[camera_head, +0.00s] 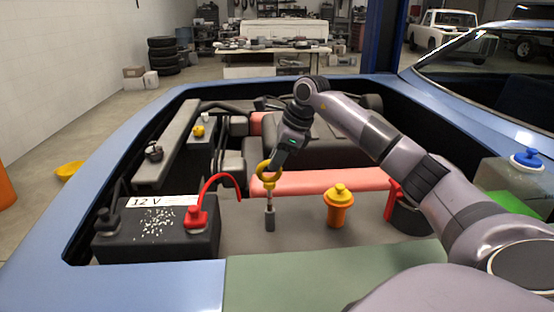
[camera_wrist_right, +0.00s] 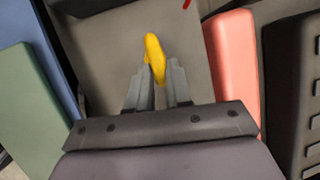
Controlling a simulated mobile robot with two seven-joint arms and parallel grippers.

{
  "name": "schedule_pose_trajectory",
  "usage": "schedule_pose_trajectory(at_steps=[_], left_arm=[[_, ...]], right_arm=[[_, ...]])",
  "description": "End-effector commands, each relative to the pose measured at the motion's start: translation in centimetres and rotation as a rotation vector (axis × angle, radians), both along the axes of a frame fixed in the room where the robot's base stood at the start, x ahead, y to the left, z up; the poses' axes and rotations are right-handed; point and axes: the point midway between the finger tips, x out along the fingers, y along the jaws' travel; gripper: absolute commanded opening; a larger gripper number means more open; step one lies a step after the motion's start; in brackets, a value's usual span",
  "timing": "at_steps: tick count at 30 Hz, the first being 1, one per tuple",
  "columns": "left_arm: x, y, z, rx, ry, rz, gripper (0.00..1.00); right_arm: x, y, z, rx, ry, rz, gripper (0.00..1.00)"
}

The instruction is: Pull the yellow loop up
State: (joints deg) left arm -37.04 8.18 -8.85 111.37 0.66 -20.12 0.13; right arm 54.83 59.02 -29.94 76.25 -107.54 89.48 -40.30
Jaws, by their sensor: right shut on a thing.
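The yellow loop (camera_head: 262,173) is a ring on top of a thin metal rod with a dark lower end (camera_head: 269,218). The rod stands upright above the grey surface in the engine bay, between the battery and the orange-yellow cap. My right gripper (camera_head: 275,166) reaches down from the upper right and is shut on the loop. In the right wrist view the loop (camera_wrist_right: 155,55) sticks out between the two grey fingertips. I cannot tell whether the rod's lower end touches the surface. My left gripper is not in view.
A black 12 V battery (camera_head: 130,245) with a red terminal (camera_head: 197,217) and red cable stands left of the rod. An orange-yellow cap (camera_head: 339,207) stands to its right. A pink-red cover (camera_head: 320,182) lies behind. The blue car body (camera_head: 160,285) edges the bay.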

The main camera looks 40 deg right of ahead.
Motion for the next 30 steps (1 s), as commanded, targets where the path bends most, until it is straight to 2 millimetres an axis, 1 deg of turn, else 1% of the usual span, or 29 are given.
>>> schedule_pose_trajectory(at_steps=[1, 6, 9, 19, 20, 21, 22, 30], left_arm=[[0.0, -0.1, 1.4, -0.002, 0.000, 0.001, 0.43], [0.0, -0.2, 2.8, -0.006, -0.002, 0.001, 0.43], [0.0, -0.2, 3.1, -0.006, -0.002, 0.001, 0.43], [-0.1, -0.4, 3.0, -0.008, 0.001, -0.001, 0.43], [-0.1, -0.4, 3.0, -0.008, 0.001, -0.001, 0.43], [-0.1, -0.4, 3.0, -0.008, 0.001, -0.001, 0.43], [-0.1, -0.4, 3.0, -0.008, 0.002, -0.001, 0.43], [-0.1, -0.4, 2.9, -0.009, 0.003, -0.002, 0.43]], right_arm=[[0.0, -0.1, 1.6, 0.003, -0.003, -0.006, 0.00], [0.0, -0.1, 3.1, 0.003, -0.003, -0.006, 0.00], [0.0, -0.1, 3.3, 0.003, -0.003, -0.006, 0.00], [0.1, -0.1, 3.6, 0.004, -0.009, -0.008, 0.00], [0.1, -0.1, 3.6, 0.003, -0.010, -0.008, 0.22], [0.1, -0.1, 3.6, 0.003, -0.010, -0.008, 0.35], [0.1, -0.1, 3.6, 0.003, -0.010, -0.007, 0.44], [0.0, 0.0, 3.3, 0.001, -0.004, -0.003, 0.44]])
